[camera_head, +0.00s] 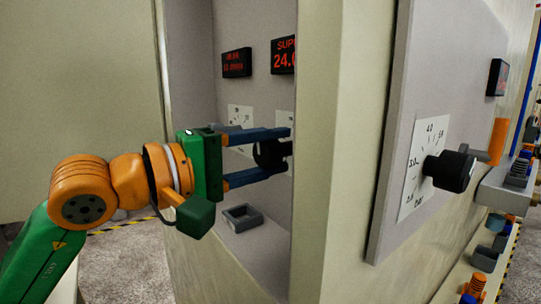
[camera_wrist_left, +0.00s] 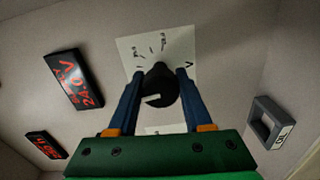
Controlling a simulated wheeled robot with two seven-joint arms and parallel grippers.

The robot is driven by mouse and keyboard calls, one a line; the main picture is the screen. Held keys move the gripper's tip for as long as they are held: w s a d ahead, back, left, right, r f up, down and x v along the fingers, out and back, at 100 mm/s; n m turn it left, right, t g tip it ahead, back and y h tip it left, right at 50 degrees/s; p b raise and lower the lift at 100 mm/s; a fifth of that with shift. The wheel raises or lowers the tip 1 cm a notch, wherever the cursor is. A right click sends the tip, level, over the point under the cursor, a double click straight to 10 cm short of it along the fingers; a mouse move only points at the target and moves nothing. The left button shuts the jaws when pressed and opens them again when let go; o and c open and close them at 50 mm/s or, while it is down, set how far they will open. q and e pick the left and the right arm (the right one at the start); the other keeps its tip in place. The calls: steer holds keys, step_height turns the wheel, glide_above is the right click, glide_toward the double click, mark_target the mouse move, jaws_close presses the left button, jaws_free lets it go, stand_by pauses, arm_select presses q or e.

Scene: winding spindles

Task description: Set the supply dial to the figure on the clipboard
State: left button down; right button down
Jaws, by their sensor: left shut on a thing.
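My left gripper (camera_head: 283,153) reaches into a grey recess and is shut on a black dial knob (camera_head: 268,154), one finger above it and one below. The knob also shows in the left wrist view (camera_wrist_left: 160,84) between the fingertips, in front of a white scale card (camera_wrist_left: 142,44) marked V. A small white mark shows on the knob, but the scale figures are too small to read. The supply display (camera_wrist_left: 75,80) reads 24.0 V in red; in the head view it is partly cut off by the recess edge (camera_head: 282,56). No clipboard is seen. My right gripper is not in view.
A second red display (camera_head: 237,63) and another white scale card (camera_head: 240,118) are beside it.

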arm_select(q)
steer(key=m, duration=0.5)
steer(key=shift+m, duration=0.3)
steer(key=shift+f+m, duration=0.1)
steer(key=shift+m, duration=2.1)
steer(key=shift+c, duration=1.7)
jaws_free()
